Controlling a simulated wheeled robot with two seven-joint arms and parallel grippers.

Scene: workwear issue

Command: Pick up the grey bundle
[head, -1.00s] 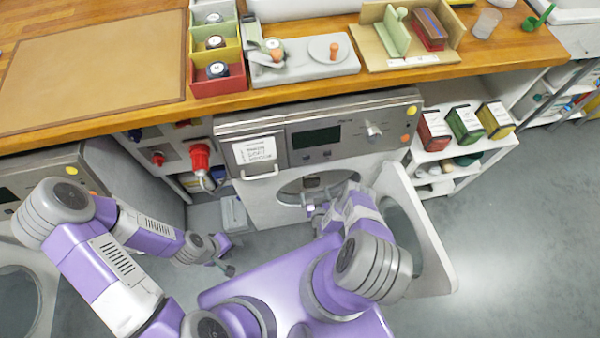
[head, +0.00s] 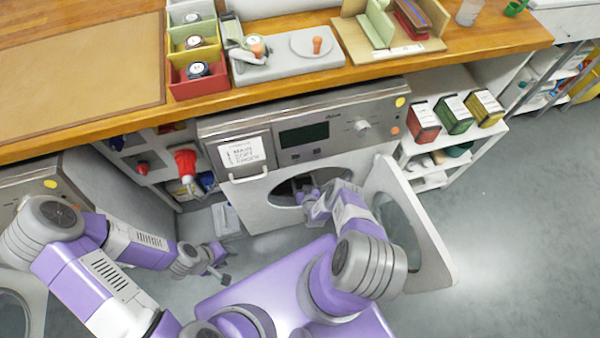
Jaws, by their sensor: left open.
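I cannot make out a grey bundle in the head view. The washing machine (head: 318,129) stands under the counter with its round door (head: 412,232) swung open to the right. The dark drum opening (head: 283,193) is partly covered by my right arm. My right gripper (head: 308,195) is at the drum opening; its jaws are too small and hidden to read, and whether anything is between them is not visible. My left gripper (head: 223,264) is open and empty, low over the floor to the left of the machine.
A wooden counter (head: 120,122) runs above the machine, with stacked colour bins (head: 199,90) and a grey fixture board (head: 290,66). A shelf with several boxes (head: 455,115) stands right. A pale grey box (head: 226,219) sits on the floor at left. The floor at right is clear.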

